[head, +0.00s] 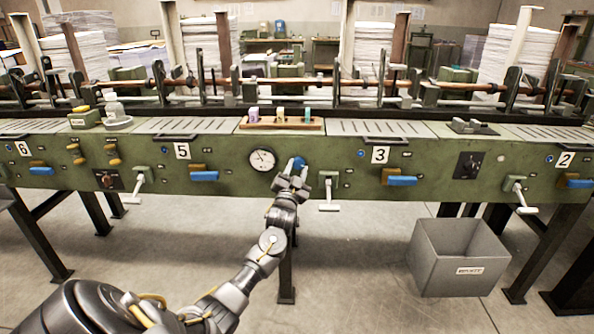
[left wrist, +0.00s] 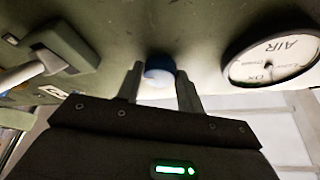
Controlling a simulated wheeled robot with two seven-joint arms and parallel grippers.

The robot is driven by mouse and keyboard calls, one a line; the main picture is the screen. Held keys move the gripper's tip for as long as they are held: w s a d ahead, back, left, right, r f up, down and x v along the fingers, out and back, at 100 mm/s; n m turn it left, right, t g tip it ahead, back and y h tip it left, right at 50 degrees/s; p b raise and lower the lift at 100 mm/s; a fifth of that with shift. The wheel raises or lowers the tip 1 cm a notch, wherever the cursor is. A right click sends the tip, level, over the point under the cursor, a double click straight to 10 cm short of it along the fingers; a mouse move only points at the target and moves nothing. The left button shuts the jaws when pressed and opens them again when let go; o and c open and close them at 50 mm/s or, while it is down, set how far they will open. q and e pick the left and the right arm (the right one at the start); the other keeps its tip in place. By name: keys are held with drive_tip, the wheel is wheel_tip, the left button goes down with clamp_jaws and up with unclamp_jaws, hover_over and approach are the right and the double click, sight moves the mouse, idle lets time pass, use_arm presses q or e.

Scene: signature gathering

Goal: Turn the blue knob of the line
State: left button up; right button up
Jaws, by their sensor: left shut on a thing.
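The blue knob (head: 299,163) sits on the front of the green machine panel (head: 340,165), just right of the round dial. My left gripper (head: 292,172) reaches it from below, with its fingers one on each side of the knob. In the left wrist view the blue knob (left wrist: 160,72) shows between the two fingertips (left wrist: 160,88), and the gripper is shut on it. The knob's marking and exact angle cannot be made out. My right gripper is not in view.
The round gauge (head: 262,160), marked AIR in the left wrist view (left wrist: 275,58), is beside the knob. A white-handled lever (head: 328,190) hangs to the right. Blue handles (head: 402,181) line the panel. A grey bin (head: 458,258) stands on the floor at right.

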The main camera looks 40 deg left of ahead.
use_arm(q)
drive_tip(key=o, duration=1)
drive_tip(key=v, duration=1)
drive_tip(key=shift+s+d+f, duration=0.1)
drive_tip(key=shift+s+f, duration=0.05)
drive_tip(key=shift+s, duration=0.15)
idle(0.8)
